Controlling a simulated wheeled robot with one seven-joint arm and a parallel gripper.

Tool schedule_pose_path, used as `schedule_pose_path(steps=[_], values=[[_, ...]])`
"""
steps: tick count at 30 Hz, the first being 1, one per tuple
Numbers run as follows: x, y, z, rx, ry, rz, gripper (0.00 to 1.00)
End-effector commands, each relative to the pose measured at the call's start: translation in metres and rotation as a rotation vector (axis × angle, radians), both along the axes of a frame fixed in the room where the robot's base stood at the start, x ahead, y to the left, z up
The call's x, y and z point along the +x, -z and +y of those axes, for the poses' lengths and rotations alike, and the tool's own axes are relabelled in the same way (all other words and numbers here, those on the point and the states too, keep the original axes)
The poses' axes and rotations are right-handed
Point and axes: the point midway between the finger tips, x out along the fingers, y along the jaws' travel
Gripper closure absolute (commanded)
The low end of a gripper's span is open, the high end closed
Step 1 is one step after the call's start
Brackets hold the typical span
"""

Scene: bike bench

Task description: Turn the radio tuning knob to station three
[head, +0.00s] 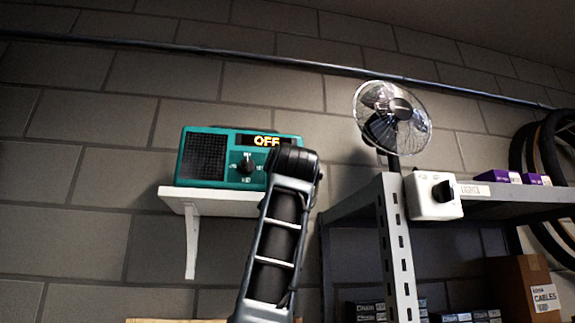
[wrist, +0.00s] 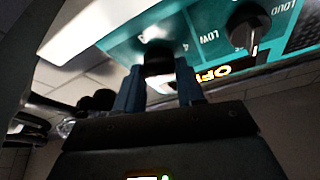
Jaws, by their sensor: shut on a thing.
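A teal radio (head: 204,160) with a dark speaker grille stands on a small white wall shelf (head: 225,197) in the head view. Its lit display (head: 264,141) reads OFF. In the wrist view, the radio's front (wrist: 120,38) fills the top. My gripper (wrist: 158,76) has its two blue fingers on either side of a dark knob (wrist: 158,60), shut on it. A 4 shows beside this knob; its pointer and most markings are hidden. A second dark knob (wrist: 248,27), marked LOW and LOUD, is untouched beside it. In the head view my arm covers the gripped knob.
A metal shelf rack (head: 396,245) stands right of the radio. It carries a fan (head: 392,115), a white switch box (head: 433,195) with a dark knob, and purple boxes (head: 500,176). A cardboard box (head: 520,280) and black tires (head: 550,150) are at the right.

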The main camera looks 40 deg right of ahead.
Motion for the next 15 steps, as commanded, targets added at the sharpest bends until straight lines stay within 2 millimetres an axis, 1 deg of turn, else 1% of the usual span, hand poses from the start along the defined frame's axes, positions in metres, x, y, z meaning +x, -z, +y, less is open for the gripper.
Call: schedule_pose_path(steps=[2,15], values=[[0.0025,0.0005,0.0016,0.064,-0.003,-0.034,0.92],[0.0038,-0.0019,0.0035,0.41,-0.001,-0.268,0.92]])
